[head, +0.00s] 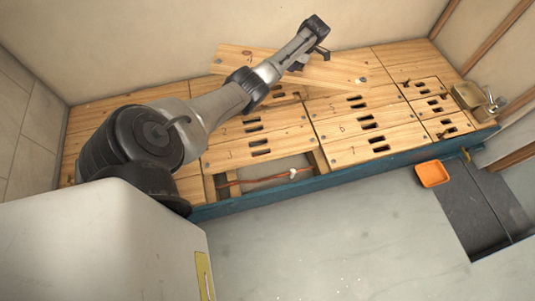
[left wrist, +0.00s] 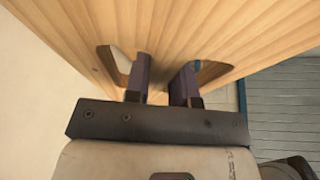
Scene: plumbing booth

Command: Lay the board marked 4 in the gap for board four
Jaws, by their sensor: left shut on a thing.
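The board marked 4 (head: 237,60) is a pale wooden board, held raised and tilted above the back of the boarded floor. My left gripper (head: 322,54) is shut on it; the arm hides part of the board. In the left wrist view the two dark fingers (left wrist: 162,82) grip the wood between the board's two cut-out slots, and the ribbed board (left wrist: 180,25) fills the upper picture. The open gap (head: 262,171) lies at the front edge, in front of the board marked 3 (head: 228,156). A copper pipe with a white fitting shows inside it. My right gripper is not in view.
Boards marked 2, 5, 6 (head: 345,128) and 7 (head: 350,149) lie in place around the gap. A blue beam (head: 340,167) runs along the front edge. An orange tray (head: 432,174) sits on the grey floor. A brass-coloured fitting (head: 468,96) stands at the right.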

